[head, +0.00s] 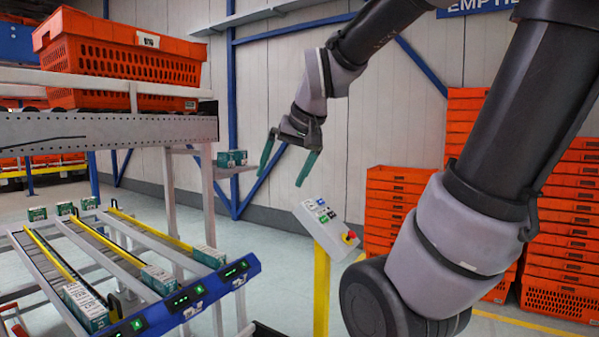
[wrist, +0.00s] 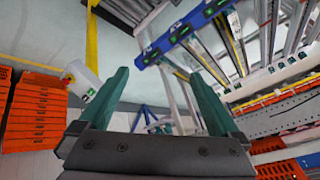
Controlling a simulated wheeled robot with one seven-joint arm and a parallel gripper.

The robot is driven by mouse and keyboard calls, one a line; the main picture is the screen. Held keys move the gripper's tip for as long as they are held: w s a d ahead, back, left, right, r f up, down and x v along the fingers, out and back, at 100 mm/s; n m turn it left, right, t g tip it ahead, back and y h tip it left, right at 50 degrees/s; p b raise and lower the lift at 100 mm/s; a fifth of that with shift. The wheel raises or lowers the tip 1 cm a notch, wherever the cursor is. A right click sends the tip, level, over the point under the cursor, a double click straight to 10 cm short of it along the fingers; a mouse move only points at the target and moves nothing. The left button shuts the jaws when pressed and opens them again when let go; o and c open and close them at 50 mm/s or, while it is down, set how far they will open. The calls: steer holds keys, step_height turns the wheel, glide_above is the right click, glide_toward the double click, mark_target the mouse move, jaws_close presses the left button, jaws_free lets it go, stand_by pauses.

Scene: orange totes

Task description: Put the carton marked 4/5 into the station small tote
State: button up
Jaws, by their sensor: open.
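My gripper (head: 281,177) hangs in the air in the upper middle of the head view, its two green fingers spread and nothing between them. The fingers also show apart in the wrist view (wrist: 158,74). Teal and white cartons lie on the sloped lanes at lower left: one at the front left (head: 86,305), one in the middle (head: 158,280), one at the right (head: 209,257). More cartons (head: 65,208) stand at the lanes' far ends, and teal cartons (head: 231,158) stand on a small shelf. No 4/5 mark is legible. I cannot tell which tote is the station small tote.
A large orange tote (head: 125,62) sits on the upper rack at left. Stacked orange totes (head: 395,205) stand at right. A control panel (head: 328,226) on a yellow post stands below my gripper. A blue rail (head: 190,305) with green displays fronts the lanes.

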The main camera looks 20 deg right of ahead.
steer(key=s+d+m, duration=0.1)
steer(key=s, duration=0.5)
steer(key=shift+s+r+t, duration=0.3)
steer(key=shift+s+r, duration=0.1)
